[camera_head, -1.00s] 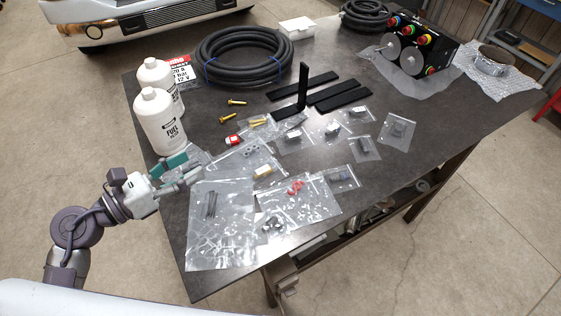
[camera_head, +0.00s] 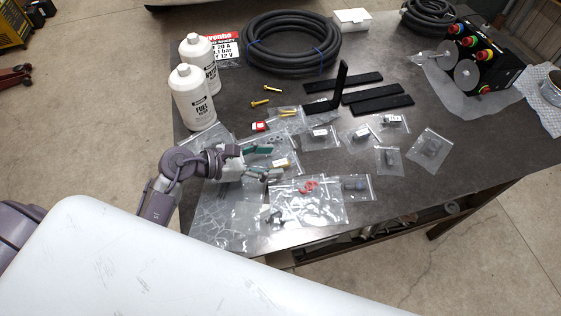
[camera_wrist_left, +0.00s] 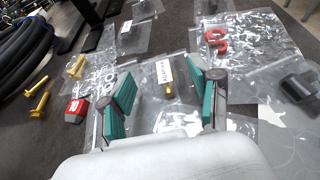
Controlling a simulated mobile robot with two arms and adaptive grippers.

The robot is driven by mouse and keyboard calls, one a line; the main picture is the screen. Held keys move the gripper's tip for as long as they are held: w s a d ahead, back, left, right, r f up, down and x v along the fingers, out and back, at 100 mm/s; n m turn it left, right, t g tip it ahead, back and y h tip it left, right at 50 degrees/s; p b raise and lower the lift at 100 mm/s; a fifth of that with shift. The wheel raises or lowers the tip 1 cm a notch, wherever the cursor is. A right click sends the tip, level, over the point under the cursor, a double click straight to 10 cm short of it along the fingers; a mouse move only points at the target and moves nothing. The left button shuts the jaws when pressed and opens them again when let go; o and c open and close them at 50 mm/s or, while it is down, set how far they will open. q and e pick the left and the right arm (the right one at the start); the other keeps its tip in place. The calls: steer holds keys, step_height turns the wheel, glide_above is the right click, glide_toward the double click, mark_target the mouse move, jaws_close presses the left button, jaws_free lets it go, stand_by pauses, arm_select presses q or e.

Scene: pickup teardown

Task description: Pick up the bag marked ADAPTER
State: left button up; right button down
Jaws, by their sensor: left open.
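My right gripper is out of view.
Bags with red parts (camera_head: 307,187), a dark part (camera_head: 355,186) and washers (camera_wrist_left: 103,82) lie close around. Two white bottles (camera_head: 195,98) stand at the left. A hose coil (camera_head: 291,44), brass bolts (camera_head: 259,103) and black bars (camera_head: 376,91) lie farther back.

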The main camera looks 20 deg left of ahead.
mark_target(285, 161)
arm_select(q)
steer(key=p+x, duration=0.1)
steer(key=x, duration=0.2)
steer(key=shift+w+d+p, duration=0.15)
steer(key=shift+d+p, duration=0.2)
steer(key=shift+d, duration=0.05)
steer(key=shift+w+d+f, duration=0.25)
steer(key=shift+d, duration=0.15)
steer(key=shift+a, duration=0.1)
steer(key=c, duration=1)
steer(key=shift+s, duration=0.1)
jaws_close()
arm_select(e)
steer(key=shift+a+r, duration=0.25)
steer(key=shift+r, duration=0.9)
